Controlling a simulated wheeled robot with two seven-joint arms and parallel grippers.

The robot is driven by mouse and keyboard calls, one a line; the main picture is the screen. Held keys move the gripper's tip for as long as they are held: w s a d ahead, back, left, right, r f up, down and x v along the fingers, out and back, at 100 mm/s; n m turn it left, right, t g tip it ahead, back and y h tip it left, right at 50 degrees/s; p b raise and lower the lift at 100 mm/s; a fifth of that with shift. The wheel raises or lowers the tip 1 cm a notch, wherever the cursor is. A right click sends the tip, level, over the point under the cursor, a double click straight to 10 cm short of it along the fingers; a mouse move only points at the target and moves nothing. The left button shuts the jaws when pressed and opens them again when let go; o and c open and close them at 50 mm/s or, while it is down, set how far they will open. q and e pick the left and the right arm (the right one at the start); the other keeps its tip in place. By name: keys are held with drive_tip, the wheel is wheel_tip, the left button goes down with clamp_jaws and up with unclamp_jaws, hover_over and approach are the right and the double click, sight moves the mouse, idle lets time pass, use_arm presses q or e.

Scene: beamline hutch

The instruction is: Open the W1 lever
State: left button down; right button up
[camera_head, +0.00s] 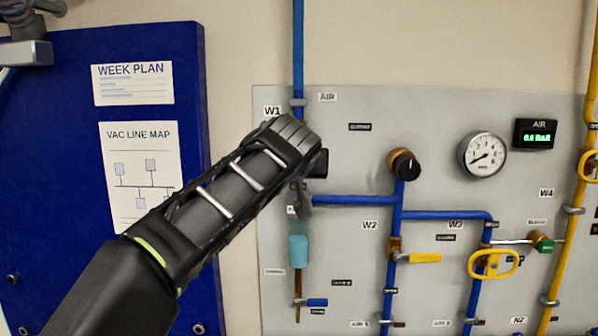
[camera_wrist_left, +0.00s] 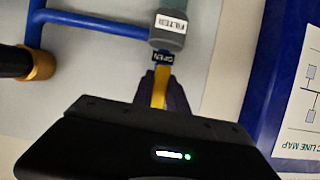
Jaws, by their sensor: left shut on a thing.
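The W1 label (camera_head: 272,111) shows on the grey panel just above my left gripper (camera_head: 302,150). The gripper covers the pipe below that label, and the W1 valve and lever are hidden behind it in the head view. In the left wrist view a yellow lever (camera_wrist_left: 160,88) lies between the dark fingers of my left gripper (camera_wrist_left: 164,92), which is shut on it. The lever runs roughly in line with the filter (camera_wrist_left: 168,28). A small tag reading OPEN (camera_wrist_left: 162,57) sits between lever and filter. My right gripper is in neither view.
A blue pipe (camera_head: 355,200) branches right, close to my gripper. A black knob (camera_head: 403,164), a gauge (camera_head: 482,155), the yellow W2 lever (camera_head: 425,258) and a yellow oval handle (camera_head: 493,264) are further right. A blue board (camera_head: 60,190) stands behind my left arm.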

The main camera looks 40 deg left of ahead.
use_arm(q)
drive_tip(key=shift+f, duration=0.15)
drive_tip(key=c, duration=1.3)
unclamp_jaws()
drive_tip(key=shift+s, duration=0.1)
drive_tip(key=b+v, duration=0.1)
drive_tip(key=v, duration=0.6)
drive_tip(key=shift+s+d+r+b, duration=0.2)
drive_tip(key=shift+s+r+b, duration=0.1)
drive_tip(key=shift+b, duration=0.1)
